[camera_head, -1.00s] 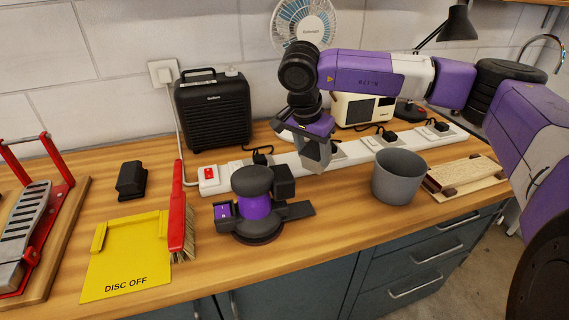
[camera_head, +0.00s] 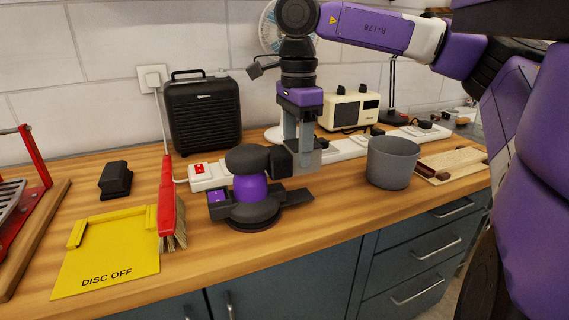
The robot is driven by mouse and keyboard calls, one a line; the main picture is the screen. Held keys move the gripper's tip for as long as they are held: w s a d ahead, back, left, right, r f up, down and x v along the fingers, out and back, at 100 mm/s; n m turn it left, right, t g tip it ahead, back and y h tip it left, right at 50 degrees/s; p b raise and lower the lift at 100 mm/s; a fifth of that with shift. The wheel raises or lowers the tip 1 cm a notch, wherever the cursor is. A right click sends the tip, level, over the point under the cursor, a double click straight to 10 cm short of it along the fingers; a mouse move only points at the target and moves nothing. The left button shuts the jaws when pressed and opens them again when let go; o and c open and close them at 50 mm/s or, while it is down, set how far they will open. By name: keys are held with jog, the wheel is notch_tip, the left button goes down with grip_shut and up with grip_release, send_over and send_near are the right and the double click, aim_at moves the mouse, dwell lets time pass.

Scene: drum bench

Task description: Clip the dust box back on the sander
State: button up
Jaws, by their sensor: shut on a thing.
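The sander (camera_head: 252,188) stands upright on the bench, with a black head, a purple body and a round dark base. A small black box, which looks like the dust box (camera_head: 280,163), sits against the right side of its head. I cannot tell whether it is clipped on or only touching. My gripper (camera_head: 302,160) points down at the box's right side and is shut on it. The fingers hide the box's right end.
A grey cup (camera_head: 392,163) stands to the right and a white power strip (camera_head: 342,149) runs behind. A yellow sheet marked DISC OFF (camera_head: 112,252), a red brush (camera_head: 169,207) and a black block (camera_head: 115,179) lie left. The front bench edge is clear.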

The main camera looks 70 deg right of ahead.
aim_at(292, 177)
jog(key=shift+w+a, duration=0.1)
jog(key=shift+a, duration=0.2)
jog(key=shift+f, duration=0.15)
jog(key=shift+f+b, duration=2.2)
jog(key=shift+f, duration=0.8)
jog(key=shift+w+a, duration=0.15)
jog(key=shift+a, duration=0.5)
jog(key=shift+f+b, duration=0.2)
jog(key=shift+b, duration=0.15)
jog(key=o, duration=1.3)
